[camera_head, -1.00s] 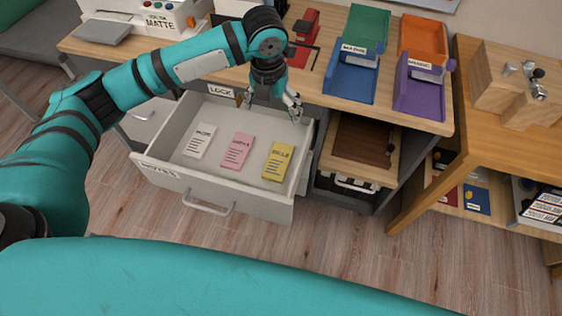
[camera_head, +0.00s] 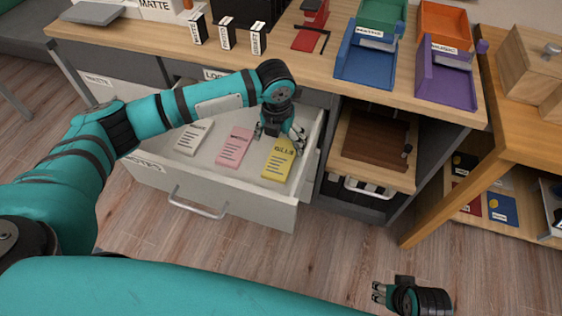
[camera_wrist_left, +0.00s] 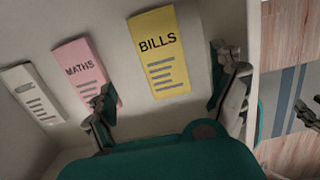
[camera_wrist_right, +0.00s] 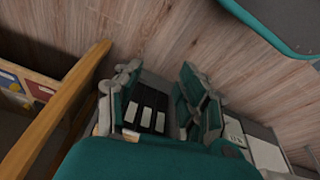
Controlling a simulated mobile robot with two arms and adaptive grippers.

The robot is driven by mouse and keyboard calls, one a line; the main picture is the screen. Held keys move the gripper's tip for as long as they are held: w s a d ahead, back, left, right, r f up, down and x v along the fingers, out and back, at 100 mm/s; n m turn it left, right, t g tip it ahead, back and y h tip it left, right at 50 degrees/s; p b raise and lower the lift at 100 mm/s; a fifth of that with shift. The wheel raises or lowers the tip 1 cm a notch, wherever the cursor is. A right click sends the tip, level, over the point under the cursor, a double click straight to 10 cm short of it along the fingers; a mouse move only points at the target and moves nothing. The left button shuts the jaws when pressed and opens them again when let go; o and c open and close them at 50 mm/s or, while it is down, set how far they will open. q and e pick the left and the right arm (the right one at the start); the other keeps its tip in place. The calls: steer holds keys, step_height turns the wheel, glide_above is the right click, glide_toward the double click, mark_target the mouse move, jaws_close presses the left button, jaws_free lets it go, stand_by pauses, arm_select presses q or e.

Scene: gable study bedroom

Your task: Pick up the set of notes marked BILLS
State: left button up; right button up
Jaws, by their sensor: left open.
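The yellow BILLS notes (camera_head: 277,165) lie at the right end of the open drawer (camera_head: 245,210). Their printed title shows in the left wrist view (camera_wrist_left: 160,60). My left gripper (camera_head: 280,138) is open above the far part of the yellow notes. In the left wrist view its fingers (camera_wrist_left: 165,75) stand apart, one by the pink notes and one right of the yellow notes. It holds nothing. My right gripper (camera_head: 377,291) is over the floor at the lower right, its fingers (camera_wrist_right: 160,85) apart and empty.
Pink MATHS notes (camera_head: 234,147) and white notes (camera_head: 193,138) lie left of the yellow ones in the drawer. The drawer's right wall stands close to my left gripper. The desk (camera_head: 330,75) with coloured trays is behind. A wooden shelf unit (camera_head: 440,200) stands right.

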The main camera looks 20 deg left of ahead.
mark_target(281, 158)
arm_select(q)
steer(key=shift+f+b, duration=0.3)
steer(key=shift+f, duration=1.25)
step_height(281, 158, down, 4)
steer(key=shift+w+d+f+b, duration=0.1)
steer(key=shift+f+b, duration=0.05)
steer(key=shift+b, duration=0.55)
steer(key=c, duration=1.4)
arm_select(e)
steer(key=v, duration=0.8)
steer(key=shift+w, duration=0.3)
